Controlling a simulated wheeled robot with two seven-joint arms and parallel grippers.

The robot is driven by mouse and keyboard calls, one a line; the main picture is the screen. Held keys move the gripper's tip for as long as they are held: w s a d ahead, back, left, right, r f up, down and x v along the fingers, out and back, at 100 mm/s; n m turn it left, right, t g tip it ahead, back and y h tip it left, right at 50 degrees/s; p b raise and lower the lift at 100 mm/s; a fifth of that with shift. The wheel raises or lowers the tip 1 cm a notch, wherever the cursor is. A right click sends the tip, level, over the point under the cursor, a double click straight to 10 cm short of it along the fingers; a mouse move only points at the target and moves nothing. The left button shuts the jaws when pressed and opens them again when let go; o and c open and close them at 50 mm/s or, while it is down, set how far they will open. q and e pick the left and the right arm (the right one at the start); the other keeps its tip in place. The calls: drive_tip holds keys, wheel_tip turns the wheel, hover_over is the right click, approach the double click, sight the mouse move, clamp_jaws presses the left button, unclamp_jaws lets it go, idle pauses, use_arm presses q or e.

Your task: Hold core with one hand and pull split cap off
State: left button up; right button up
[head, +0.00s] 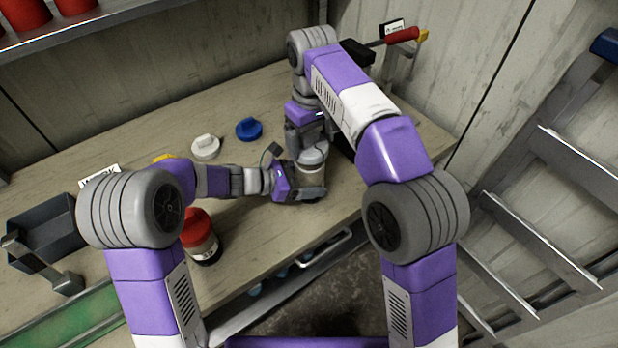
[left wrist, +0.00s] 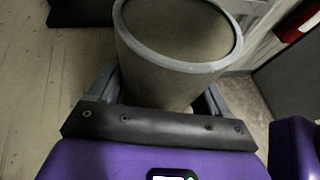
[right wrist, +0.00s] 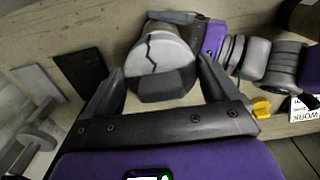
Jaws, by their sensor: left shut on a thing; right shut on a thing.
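The pale core (head: 311,173) stands in the middle of the bench. My left gripper (head: 308,190) is shut around it from the left. The core and its pale rim also show in the left wrist view (left wrist: 182,75). A grey cap (head: 313,156) with a jagged dark crack is at the core's top, its face turned to the right wrist view (right wrist: 160,58). My right gripper (head: 308,142) comes down from above and is shut on the cap, its fingers on either side in the right wrist view (right wrist: 162,85). I cannot tell whether the cap touches the core.
A white cap (head: 205,148), a blue cap (head: 248,129) and a red-lidded jar (head: 198,228) stand left of the core. A dark tray (head: 45,232) lies far left. A red-handled tool (head: 402,35) is at the back. A metal ladder (head: 545,200) stands right.

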drive_tip(key=shift+r, duration=1)
drive_tip(key=shift+r, duration=0.2)
use_arm(q)
drive_tip(key=o, duration=1.5)
drive_tip(key=v, duration=1.2)
drive_tip(key=shift+s, duration=0.1)
